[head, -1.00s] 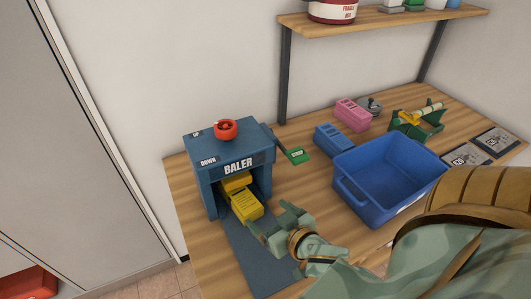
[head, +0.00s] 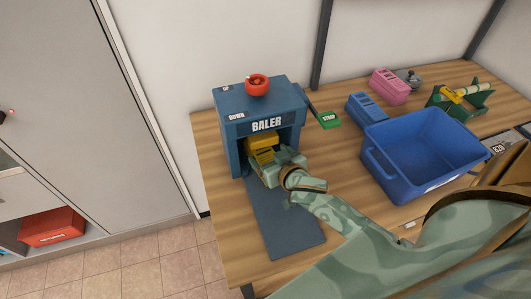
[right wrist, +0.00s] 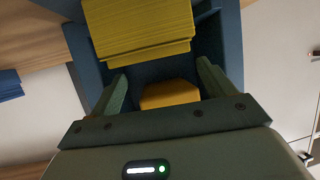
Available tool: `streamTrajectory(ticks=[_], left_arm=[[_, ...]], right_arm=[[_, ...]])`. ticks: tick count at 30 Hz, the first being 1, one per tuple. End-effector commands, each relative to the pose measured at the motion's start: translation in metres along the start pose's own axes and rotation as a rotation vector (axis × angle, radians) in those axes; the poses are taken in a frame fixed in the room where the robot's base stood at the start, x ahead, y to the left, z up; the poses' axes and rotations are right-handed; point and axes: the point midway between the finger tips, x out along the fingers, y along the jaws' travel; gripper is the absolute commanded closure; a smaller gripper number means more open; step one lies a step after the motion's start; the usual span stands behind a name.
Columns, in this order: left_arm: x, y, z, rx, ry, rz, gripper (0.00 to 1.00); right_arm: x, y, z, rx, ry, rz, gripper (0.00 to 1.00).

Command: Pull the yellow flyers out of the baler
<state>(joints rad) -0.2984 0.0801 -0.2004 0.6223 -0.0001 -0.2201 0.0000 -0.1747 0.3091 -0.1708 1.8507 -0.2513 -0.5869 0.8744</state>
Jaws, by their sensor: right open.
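The blue baler (head: 265,97), with a red knob (head: 257,84) on top, stands at the table's left side. A layered yellow stack, the flyers (head: 264,156), lies in its front opening, below a plain yellow block (head: 262,142). My right gripper (head: 274,162) is at the opening, partly covering the stack. In the right wrist view, which looks upside down, the gripper (right wrist: 163,80) has its fingers apart, with the plain block (right wrist: 170,93) showing between them. The flyers (right wrist: 138,28) are above the fingers in that picture. Contact cannot be told. My left gripper is out of view.
A blue mat (head: 283,222) lies before the baler. A lever with a green handle (head: 329,120) sticks out on its right. A blue bin (head: 378,169), a blue block (head: 367,109), a pink block (head: 389,86) and a green stand (head: 443,97) are to the right. A cabinet is at left.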

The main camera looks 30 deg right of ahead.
Motion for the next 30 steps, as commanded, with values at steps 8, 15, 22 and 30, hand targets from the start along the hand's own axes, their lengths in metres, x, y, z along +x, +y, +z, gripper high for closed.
streamTrajectory(ticks=[8,15,22,30], left_arm=[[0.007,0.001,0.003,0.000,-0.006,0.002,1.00],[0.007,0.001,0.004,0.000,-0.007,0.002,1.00],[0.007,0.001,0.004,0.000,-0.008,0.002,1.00],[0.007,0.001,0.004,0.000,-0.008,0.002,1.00]], right_arm=[[0.029,0.000,0.001,0.000,0.000,0.000,0.18],[0.032,0.000,0.000,0.001,-0.001,-0.001,0.18],[0.032,0.000,0.000,0.001,-0.001,0.000,0.49],[0.032,0.000,0.000,0.001,-0.001,-0.001,0.80]])
